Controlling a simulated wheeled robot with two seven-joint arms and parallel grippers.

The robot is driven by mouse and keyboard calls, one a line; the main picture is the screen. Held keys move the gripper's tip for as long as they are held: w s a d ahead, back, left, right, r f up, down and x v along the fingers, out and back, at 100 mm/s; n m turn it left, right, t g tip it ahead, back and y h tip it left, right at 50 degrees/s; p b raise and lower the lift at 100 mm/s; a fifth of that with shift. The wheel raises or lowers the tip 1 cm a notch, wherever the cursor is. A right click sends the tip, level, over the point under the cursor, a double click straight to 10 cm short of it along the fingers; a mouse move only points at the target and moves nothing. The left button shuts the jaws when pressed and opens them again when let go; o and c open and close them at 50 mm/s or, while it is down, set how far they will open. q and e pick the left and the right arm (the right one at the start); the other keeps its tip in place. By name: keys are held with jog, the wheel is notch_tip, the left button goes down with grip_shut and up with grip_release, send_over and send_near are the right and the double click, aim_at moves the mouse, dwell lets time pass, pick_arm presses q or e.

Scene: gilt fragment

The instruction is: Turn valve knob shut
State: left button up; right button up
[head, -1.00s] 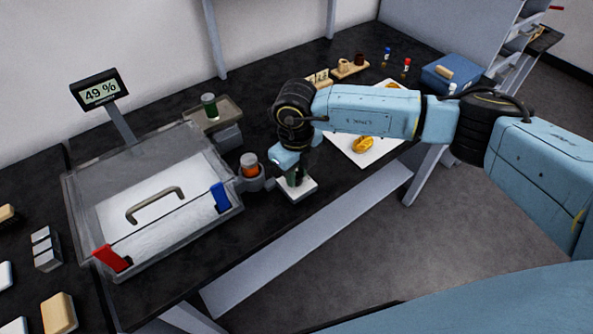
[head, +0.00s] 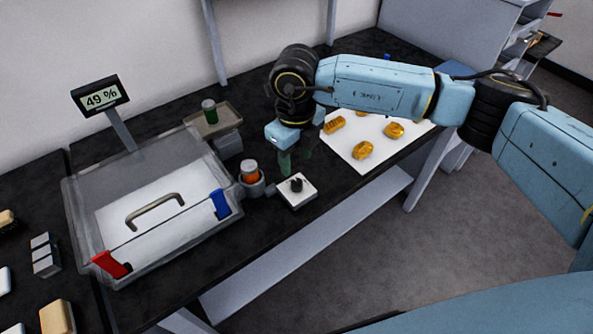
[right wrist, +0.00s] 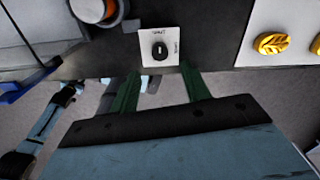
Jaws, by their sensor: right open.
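The valve knob (head: 296,184) is a small black knob on a square white plate (head: 296,196) at the table's front edge, right of the clear box. In the right wrist view the knob (right wrist: 159,50) shows a light mark across its top, and small lettering on the plate is too small to read surely. My right gripper (head: 296,160) has green fingers and hangs above and behind the knob, apart from it. In the right wrist view my right gripper (right wrist: 163,82) is open and empty, its fingers spread below the plate. My left gripper is not in view.
A clear box (head: 150,215) with a handle and red and blue clips stands left. An orange-filled jar (head: 250,172) sits beside the plate. A display (head: 100,97) reads 49 %. A white sheet (head: 350,150) with gold pieces lies right. A green-banded vial (head: 210,112) stands behind.

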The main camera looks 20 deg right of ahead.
notch_tip(320, 180, up, 6)
jog(key=shift+s, duration=0.1)
dwell(0.6)
